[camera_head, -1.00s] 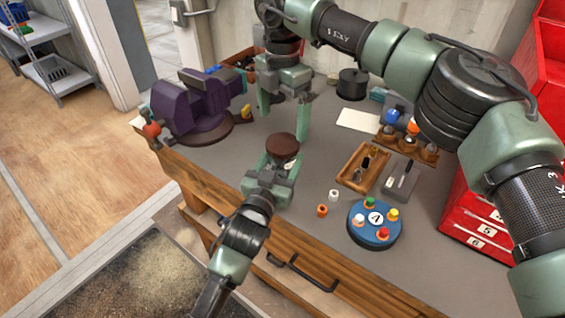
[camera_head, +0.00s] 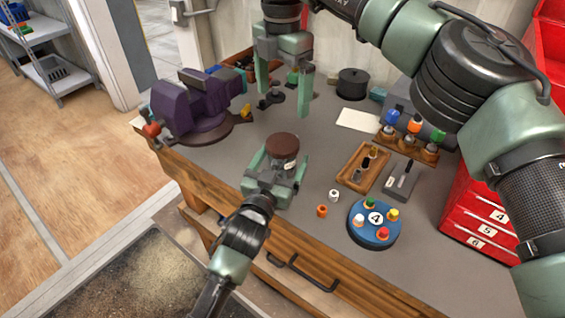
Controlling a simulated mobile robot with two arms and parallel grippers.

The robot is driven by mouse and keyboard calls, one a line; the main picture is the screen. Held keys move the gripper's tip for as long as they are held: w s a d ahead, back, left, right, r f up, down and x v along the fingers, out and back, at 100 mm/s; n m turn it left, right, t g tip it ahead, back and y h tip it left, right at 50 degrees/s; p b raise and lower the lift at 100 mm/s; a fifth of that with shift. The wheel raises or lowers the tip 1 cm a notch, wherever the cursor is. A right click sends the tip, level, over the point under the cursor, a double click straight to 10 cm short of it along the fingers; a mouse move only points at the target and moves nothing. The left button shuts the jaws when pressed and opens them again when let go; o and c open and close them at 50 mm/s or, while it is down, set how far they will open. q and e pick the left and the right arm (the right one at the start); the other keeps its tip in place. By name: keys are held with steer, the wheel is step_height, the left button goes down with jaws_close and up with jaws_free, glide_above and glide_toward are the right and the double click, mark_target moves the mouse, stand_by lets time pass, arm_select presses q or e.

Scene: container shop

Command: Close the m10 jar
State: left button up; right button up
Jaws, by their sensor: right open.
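A small clear jar (camera_head: 285,165) with a pale label stands near the front edge of the bench; the label is too small to read. A brown round lid (camera_head: 282,145) sits on top of it and looks level. My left gripper (camera_head: 275,168) comes in from the front and is shut around the jar's body, which its fingers partly hide. My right gripper (camera_head: 284,100) is open and empty, pointing down above and behind the lid, clear of it. I cannot tell how tightly the lid sits.
A purple vise (camera_head: 190,108) stands left. To the right are a wooden tray (camera_head: 352,180), a grey block with a slot (camera_head: 398,185), a blue round holder (camera_head: 375,238) with coloured caps, and red drawers (camera_head: 480,220). Small orange (camera_head: 322,211) and white (camera_head: 334,195) pieces lie near the jar.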

mark_target(277, 169)
arm_select(q)
steer(key=shift+s, duration=0.1)
steer(key=b+v, duration=0.1)
steer(key=v, duration=0.6)
steer(key=shift+s+a, duration=0.15)
steer(key=shift+s, duration=0.2)
